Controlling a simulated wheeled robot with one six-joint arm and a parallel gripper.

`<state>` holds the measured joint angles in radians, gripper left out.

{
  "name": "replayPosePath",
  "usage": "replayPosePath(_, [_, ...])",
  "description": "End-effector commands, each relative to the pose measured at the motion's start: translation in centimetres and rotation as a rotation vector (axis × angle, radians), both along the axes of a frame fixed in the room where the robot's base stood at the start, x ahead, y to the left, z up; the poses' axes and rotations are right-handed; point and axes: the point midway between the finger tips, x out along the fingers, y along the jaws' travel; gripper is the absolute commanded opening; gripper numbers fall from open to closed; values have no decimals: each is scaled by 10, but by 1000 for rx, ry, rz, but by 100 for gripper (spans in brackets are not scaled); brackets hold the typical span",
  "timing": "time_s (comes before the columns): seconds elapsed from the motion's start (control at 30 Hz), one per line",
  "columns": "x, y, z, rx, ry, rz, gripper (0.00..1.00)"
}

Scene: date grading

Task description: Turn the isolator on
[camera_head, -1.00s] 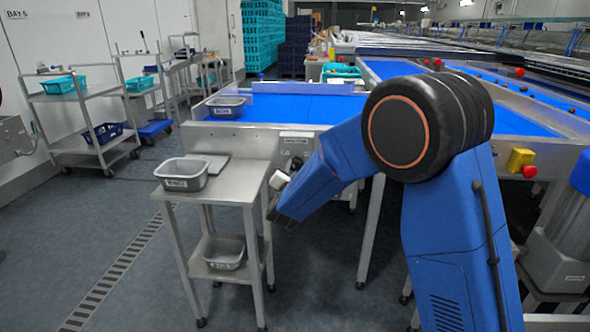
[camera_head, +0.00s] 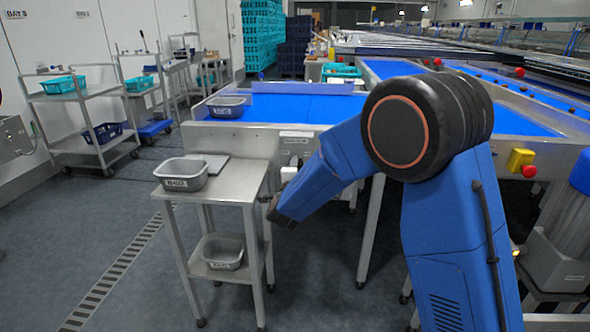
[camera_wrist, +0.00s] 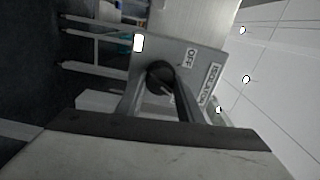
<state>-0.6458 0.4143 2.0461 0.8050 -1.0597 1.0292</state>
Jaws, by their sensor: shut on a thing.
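The isolator (camera_wrist: 190,58) is a grey panel with "ISOLATOR" and "OFF" labels, seen tilted in the wrist view. A round black knob (camera_wrist: 157,72) sits on its face. My gripper (camera_wrist: 163,86) reaches up to the panel, its two dark fingers on either side of the knob, shut on it. The fingers hide part of the knob, and its exact pointing direction is hard to read. In the head view, a small pale labelled box (camera_head: 297,138) is on the conveyor's end frame, just above my wrist; my fingertips are too small to make out there.
A steel stand with a grey tub (camera_head: 181,174) is left of my wrist, with another tub (camera_head: 222,252) on its lower shelf. The blue conveyor (camera_head: 290,107) lies behind. Trolleys (camera_head: 85,110) stand along the left wall. The floor at front left is clear.

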Motion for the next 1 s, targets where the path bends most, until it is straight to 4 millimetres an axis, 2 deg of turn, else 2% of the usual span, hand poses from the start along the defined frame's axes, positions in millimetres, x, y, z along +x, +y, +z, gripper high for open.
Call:
replayPosePath(0.4, [-1,-1,-2,231,-5,-1,11])
replayPosePath(1.0, [-1,-1,-3,282,-6,-1,11])
